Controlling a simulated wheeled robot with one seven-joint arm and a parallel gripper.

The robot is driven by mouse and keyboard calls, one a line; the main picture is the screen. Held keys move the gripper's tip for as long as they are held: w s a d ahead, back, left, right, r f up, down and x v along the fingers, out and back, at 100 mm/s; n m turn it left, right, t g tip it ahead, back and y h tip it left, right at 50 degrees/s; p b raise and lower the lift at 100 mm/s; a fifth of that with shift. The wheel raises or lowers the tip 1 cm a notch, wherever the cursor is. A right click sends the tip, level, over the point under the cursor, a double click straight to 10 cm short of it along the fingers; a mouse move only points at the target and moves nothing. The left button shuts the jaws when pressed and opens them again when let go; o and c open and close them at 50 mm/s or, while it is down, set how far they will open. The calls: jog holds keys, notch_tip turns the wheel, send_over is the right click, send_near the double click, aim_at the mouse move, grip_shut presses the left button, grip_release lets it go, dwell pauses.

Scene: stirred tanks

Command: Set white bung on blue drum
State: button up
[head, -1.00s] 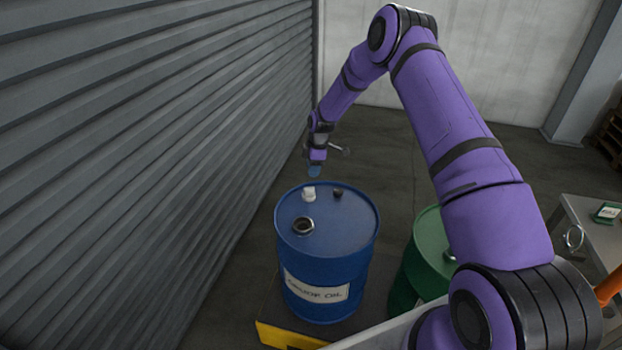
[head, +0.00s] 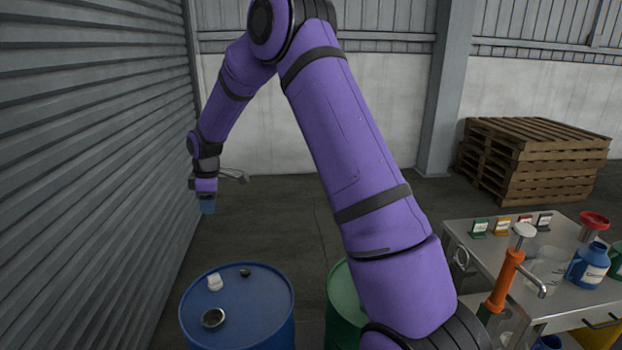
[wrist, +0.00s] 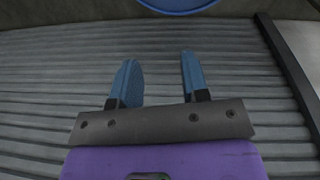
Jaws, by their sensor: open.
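The blue drum (head: 255,306) stands at the lower left of the head view, its lower part cut off by the frame. The white bung (head: 215,282) sits upright on its lid, behind a dark round opening with a metal rim (head: 213,318). I cannot tell whether the bung is in a hole of its own. My gripper (head: 207,206) hangs above and beyond the drum, apart from the bung. In the wrist view its blue fingers (wrist: 158,78) are spread with nothing between them. A blue curved edge (wrist: 180,6), likely the drum's, shows at the top; no bung shows there.
A small black cap (head: 245,272) is on the drum lid. A green drum (head: 342,300) stands close on the right, partly behind my arm. A grey shutter wall (head: 90,150) runs along the left. A metal table (head: 480,238) with bottles stands at the right.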

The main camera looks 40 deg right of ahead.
jog(key=s+a+r+m+t+h, duration=0.15)
jog(key=s+r+m, duration=0.45)
jog(key=s+r, duration=1.4)
jog(key=s+r+m+t, duration=0.2)
jog(key=s+m, duration=0.4)
jog(key=s, duration=1.8)
jog(key=shift+s+d+r+y, duration=0.2)
jog(key=shift+s+r+y, duration=0.05)
jog(key=shift+r+y, duration=0.2)
jog(key=shift+d, duration=0.1)
